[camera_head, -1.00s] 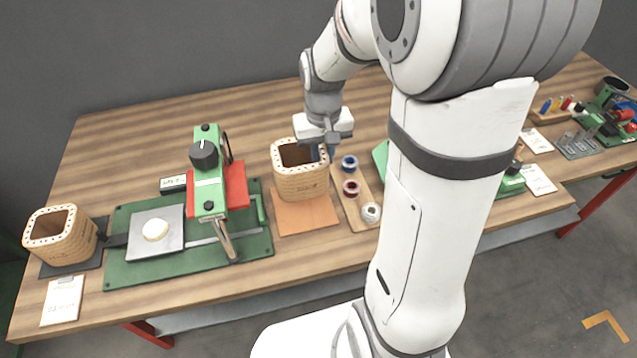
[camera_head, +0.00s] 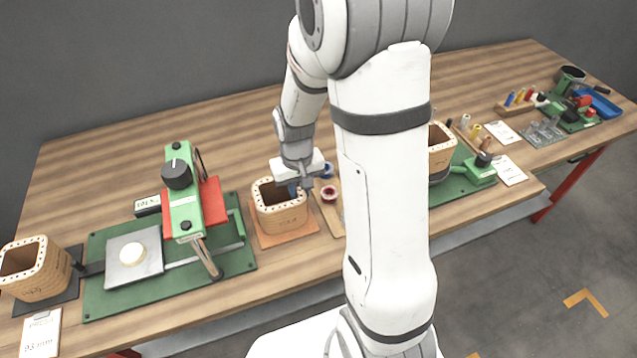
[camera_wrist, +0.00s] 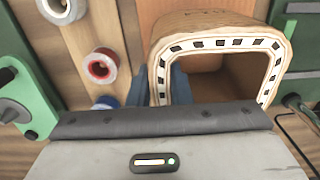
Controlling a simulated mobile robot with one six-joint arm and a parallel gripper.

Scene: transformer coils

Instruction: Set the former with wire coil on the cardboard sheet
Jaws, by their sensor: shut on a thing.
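The tan, square-sided hollow former (camera_head: 281,218) has a pale rim with dark holes and stands upright at the orange-brown cardboard sheet (camera_head: 262,240). Its base lies within the sheet's outline and appears at or very near its surface; contact cannot be told. My gripper (camera_head: 294,188) is over the former's right rim, its blue fingers shut on that wall. In the wrist view the former (camera_wrist: 205,22) shows its open top, with my gripper (camera_wrist: 160,92) at its left wall. The lower fingers are partly hidden. No separate wire winding is clearly distinguishable on it.
A green press (camera_head: 185,205) stands close left of the sheet. A wooden strip with spools, one a red spool (camera_head: 329,194), lies close right. Another former (camera_head: 36,270) sits far left on a dark mat. A further former (camera_head: 441,150) stands right, partly behind my arm.

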